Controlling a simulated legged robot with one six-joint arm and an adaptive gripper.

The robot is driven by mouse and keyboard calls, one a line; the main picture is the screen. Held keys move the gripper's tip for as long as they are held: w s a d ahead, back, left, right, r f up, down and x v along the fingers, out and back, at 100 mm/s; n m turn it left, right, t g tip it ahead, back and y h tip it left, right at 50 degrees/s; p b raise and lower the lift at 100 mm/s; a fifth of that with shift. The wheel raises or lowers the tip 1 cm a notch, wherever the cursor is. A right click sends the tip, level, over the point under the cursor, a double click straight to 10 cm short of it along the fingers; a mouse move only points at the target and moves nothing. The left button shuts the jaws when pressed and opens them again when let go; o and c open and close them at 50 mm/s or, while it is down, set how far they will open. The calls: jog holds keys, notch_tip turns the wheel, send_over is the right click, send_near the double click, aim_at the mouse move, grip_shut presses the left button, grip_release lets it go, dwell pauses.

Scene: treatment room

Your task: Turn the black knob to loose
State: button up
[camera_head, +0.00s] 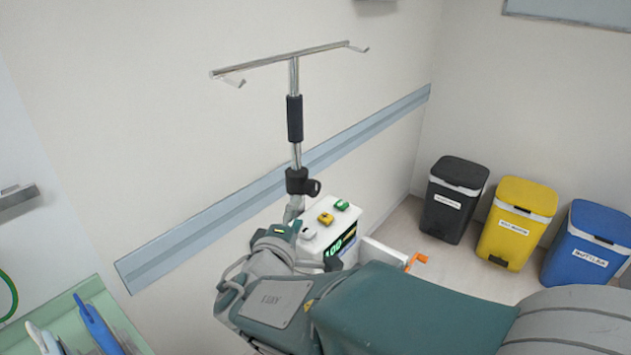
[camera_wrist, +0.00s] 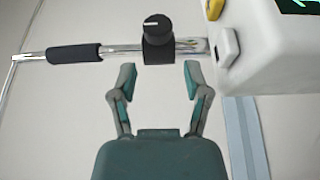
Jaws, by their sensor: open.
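The black knob (camera_wrist: 157,27) sits on a black collar around the chrome pole (camera_wrist: 118,49), with a white mark on its face pointing left in the wrist view. In the head view the knob (camera_head: 314,187) sticks out to the right of the collar on the upright IV pole (camera_head: 295,150). My gripper (camera_wrist: 159,80) is open and empty. Its two fingers point toward the collar, with the knob centred beyond the gap between them, apart from both. In the head view my gripper's end (camera_head: 293,212) is just below the collar, partly hidden by my arm.
A white device (camera_head: 330,235) with a lit green display and several coloured buttons stands right of the pole, near my right finger in the wrist view (camera_wrist: 270,50). Black, yellow and blue bins (camera_head: 515,222) stand far right. A green tray (camera_head: 95,315) with tools is lower left.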

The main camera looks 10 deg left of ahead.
aim_at(316, 185)
jog(key=w, duration=0.3)
jog(key=w+d, duration=0.1)
jog(key=w, duration=0.3)
jog(key=w+d, duration=0.1)
jog(key=w, duration=0.2)
jog(key=shift+w+r, duration=0.1)
jog(key=shift+w, duration=0.1)
grip_shut()
